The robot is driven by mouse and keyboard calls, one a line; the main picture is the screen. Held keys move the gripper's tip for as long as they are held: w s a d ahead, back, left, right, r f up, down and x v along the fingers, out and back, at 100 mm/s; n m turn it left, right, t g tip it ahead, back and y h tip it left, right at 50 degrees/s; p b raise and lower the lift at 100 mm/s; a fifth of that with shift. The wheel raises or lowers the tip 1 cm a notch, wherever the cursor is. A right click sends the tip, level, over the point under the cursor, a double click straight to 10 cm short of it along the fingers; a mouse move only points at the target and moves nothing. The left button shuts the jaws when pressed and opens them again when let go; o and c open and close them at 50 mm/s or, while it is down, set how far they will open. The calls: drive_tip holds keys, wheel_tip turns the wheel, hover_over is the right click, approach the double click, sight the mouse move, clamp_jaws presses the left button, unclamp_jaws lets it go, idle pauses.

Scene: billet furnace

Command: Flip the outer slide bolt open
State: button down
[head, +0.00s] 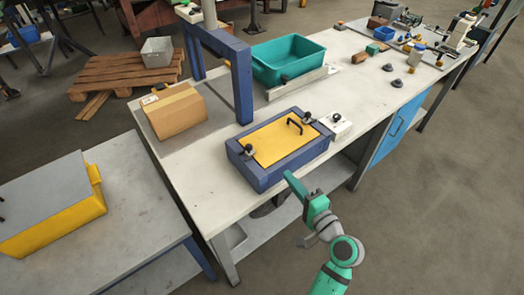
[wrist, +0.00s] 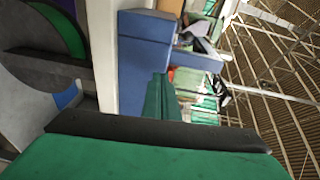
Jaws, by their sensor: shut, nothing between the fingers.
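A blue box (head: 263,181) with a yellow lid (head: 278,142) sits on the bench near its front edge. A black handle (head: 295,125) stands on the lid. One dark bolt fitting (head: 248,151) is at the lid's left corner and another (head: 307,118) at its upper right; I cannot tell their positions or which is the outer one. My gripper (head: 288,175) is shut and empty, just in front of the box's near side, seemingly apart from it. In the wrist view its green fingers (wrist: 160,90) point at the blue box wall (wrist: 143,55); no bolt shows clearly there.
A white block with a black knob (head: 337,124) stands right of the box. A blue upright frame (head: 240,85), cardboard box (head: 174,110) and green tub (head: 289,60) stand behind. Small parts lie on the bench's far right. The floor at right is clear.

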sight(263, 159)
drive_tip(key=shift+y, duration=0.9)
drive_tip(key=r, duration=0.2)
drive_tip(key=w+r, duration=0.1)
drive_tip(key=r, duration=0.1)
drive_tip(key=shift+d+r, duration=0.1)
drive_tip(key=shift+d, duration=0.1)
drive_tip(key=x, duration=0.9)
drive_tip(key=shift+w+a, duration=0.15)
drive_tip(key=shift+w, duration=0.05)
drive_tip(key=a, duration=0.3)
drive_tip(key=shift+s, duration=0.15)
drive_tip(key=shift+s+a, duration=0.35)
drive_tip(key=shift+a, duration=0.15)
drive_tip(key=shift+d, duration=0.1)
